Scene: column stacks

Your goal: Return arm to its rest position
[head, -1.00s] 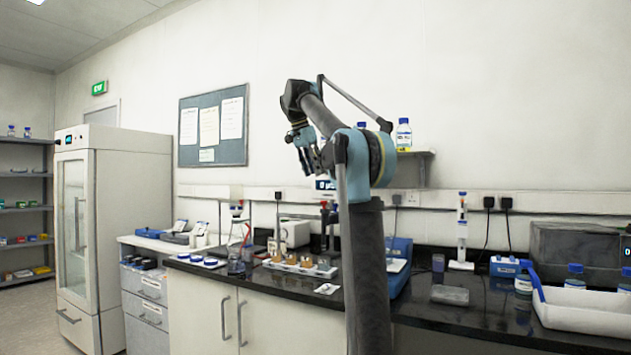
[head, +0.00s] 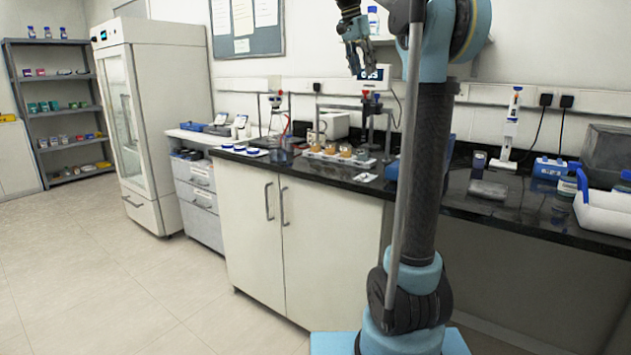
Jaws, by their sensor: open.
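My gripper (head: 359,58) shows at the top of the head view, right of centre. It hangs in the air in front of the wall, above the black bench top (head: 330,175). Its fingers point down, are apart and hold nothing. My arm stands upright at the right of the view, and its upper bend is cut off by the top edge. My arm hides part of the bench behind it.
A white tray with several brown-topped items (head: 340,155) stands on the bench below the gripper. A white bin (head: 605,212) is at the right. A glass-door cabinet (head: 150,120) and shelves (head: 58,110) stand at the left. The floor (head: 110,270) at the left is clear.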

